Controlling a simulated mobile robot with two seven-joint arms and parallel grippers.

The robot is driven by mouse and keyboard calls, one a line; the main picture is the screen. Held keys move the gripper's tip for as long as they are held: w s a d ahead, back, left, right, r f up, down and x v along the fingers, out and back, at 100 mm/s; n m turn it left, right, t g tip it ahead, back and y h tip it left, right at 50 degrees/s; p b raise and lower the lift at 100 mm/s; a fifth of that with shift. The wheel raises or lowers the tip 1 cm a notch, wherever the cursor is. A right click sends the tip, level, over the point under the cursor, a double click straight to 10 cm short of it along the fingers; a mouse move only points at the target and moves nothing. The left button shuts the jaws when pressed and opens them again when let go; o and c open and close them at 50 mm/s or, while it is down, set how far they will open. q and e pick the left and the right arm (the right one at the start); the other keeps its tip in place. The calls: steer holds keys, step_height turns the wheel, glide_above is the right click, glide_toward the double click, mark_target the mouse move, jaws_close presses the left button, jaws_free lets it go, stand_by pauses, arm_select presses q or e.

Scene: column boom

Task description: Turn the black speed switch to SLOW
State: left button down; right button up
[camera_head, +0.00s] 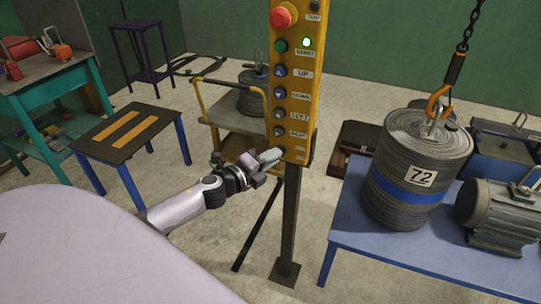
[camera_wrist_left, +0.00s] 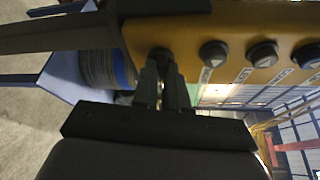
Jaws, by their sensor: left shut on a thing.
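The yellow control box (camera_head: 291,75) stands on a dark post, with a red stop button, a column of buttons and small labels. My left gripper (camera_head: 268,158) reaches the lower end of its front face from the left. In the left wrist view the gripper (camera_wrist_left: 163,80) is shut on the black speed switch (camera_wrist_left: 160,54), the last knob in the row. In the head view my fingers hide the switch. Which way it points cannot be told. My right gripper is in neither view.
A coil weight marked 72 (camera_head: 418,170) stands on a blue table (camera_head: 385,240), with a hook and chain (camera_head: 462,45) above it. A motor (camera_head: 500,215) lies beside it. A yellow trolley (camera_head: 205,105) is behind the post (camera_head: 289,220). Other buttons (camera_wrist_left: 262,55) sit close beside my fingers.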

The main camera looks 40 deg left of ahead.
arm_select(q)
steer(key=shift+w+r, duration=0.1)
steer(key=shift+r, duration=0.1)
steer(key=c, duration=1.2)
jaws_free()
steer(key=shift+d, duration=0.1)
steer(key=shift+o, duration=0.2)
steer(key=shift+f, duration=0.25)
steer(key=s+a, duration=0.1)
steer(key=s, duration=0.6)
steer(key=shift+r+b, duration=0.4)
steer(key=shift+b, duration=0.05)
